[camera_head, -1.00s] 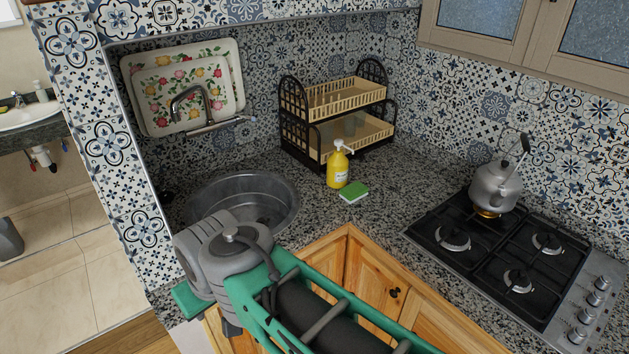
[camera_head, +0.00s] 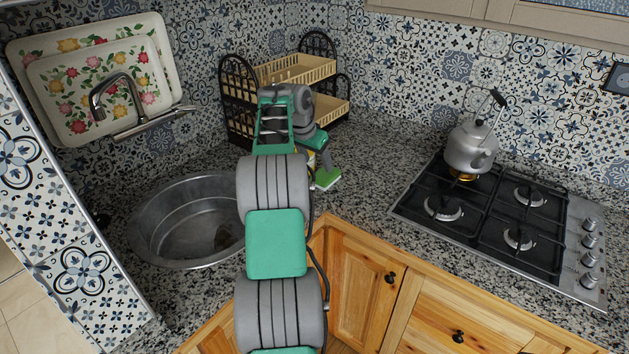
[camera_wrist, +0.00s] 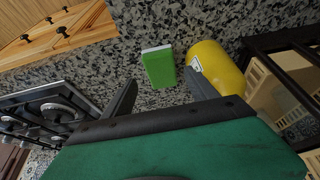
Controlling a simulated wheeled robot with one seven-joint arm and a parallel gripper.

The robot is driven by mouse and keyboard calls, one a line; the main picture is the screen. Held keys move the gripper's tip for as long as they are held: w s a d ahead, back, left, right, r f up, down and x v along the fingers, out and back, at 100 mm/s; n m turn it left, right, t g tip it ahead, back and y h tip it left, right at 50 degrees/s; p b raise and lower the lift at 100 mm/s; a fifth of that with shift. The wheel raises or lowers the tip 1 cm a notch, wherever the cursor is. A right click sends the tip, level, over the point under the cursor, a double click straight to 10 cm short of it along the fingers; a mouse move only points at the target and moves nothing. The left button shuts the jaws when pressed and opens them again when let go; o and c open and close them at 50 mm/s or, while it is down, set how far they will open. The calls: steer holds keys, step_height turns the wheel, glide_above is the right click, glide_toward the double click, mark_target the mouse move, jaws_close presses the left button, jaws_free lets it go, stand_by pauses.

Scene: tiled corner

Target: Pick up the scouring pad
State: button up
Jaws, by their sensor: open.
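The scouring pad (camera_head: 328,179) is green with a pale layer and lies on the granite counter right of the sink. In the wrist view the pad (camera_wrist: 159,68) shows ahead of my gripper (camera_wrist: 161,82), lined up between the two dark, spread fingers. My gripper is open and empty, with the pad still on the counter. In the head view my gripper (camera_head: 325,158) is above and close behind the pad, its fingers partly hard to make out.
A yellow soap bottle (camera_wrist: 216,68) stands close beside the right finger in the wrist view; my arm mostly hides it in the head view. A dish rack (camera_head: 290,70) is behind, the sink (camera_head: 175,225) left, and a gas hob (camera_head: 480,245) with a kettle (camera_head: 470,148) right.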

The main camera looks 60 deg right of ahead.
mark_target(322, 176)
steer(key=p+x, duration=0.1)
steer(key=x, duration=0.7)
steer(key=shift+a, duration=0.1)
steer(key=c, duration=1.1)
